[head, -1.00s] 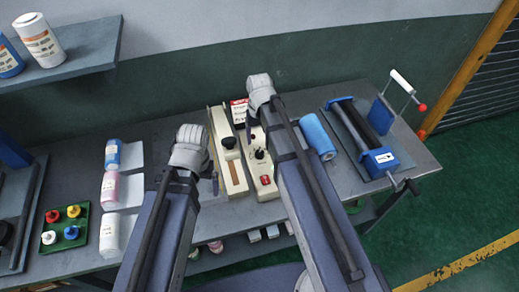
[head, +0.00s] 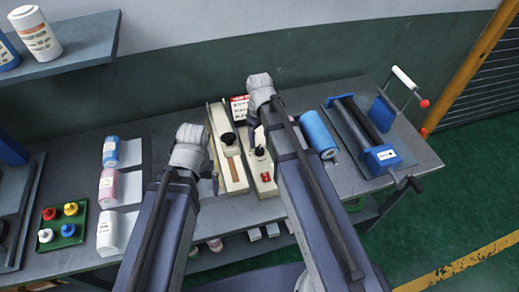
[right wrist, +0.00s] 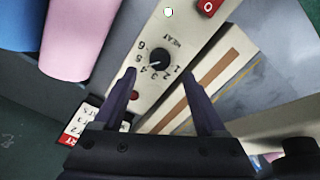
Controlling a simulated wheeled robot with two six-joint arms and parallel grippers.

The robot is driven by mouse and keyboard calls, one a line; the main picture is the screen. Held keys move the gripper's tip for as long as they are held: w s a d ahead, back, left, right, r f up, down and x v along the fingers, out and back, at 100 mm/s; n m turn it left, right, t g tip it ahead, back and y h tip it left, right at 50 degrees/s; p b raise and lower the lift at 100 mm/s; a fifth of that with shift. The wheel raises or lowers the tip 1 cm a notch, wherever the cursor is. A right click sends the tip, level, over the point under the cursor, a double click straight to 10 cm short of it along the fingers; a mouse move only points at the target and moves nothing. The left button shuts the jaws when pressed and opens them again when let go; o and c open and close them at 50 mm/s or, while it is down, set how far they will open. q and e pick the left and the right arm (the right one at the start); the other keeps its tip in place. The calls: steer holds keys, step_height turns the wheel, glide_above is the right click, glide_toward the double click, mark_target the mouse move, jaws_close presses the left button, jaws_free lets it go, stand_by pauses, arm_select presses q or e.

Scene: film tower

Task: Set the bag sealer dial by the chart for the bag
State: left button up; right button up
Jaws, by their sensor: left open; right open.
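The cream bag sealer (head: 239,180) stands on the bench, with a black knob on its bar. Beside it is its cream control box (head: 266,187), partly hidden by my right arm. In the right wrist view the black dial (right wrist: 158,58) sits among the numbers 1 to 6, marked HEAT; I cannot read its setting surely. My right gripper (right wrist: 160,80) is open, its fingers on either side of the dial in this view; contact cannot be told. A red and white chart (head: 239,106) stands behind the sealer. My left gripper (head: 211,178) is open, left of the sealer.
A blue roll (head: 318,134) and a blue-framed roller device (head: 365,132) stand to the right. Blue, pink and white bottles (head: 107,187) and a green tray (head: 63,236) with coloured knobs are left. A pink roll (right wrist: 78,38) shows beside the control box.

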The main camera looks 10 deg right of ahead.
mark_target(259, 149)
arm_select(q)
step_height(259, 149, down, 6)
steer(key=b, duration=0.5)
arm_select(e)
step_height(259, 149, down, 6)
steer(key=shift+f, duration=0.1)
steer(key=shift+c, duration=0.2)
jaws_close()
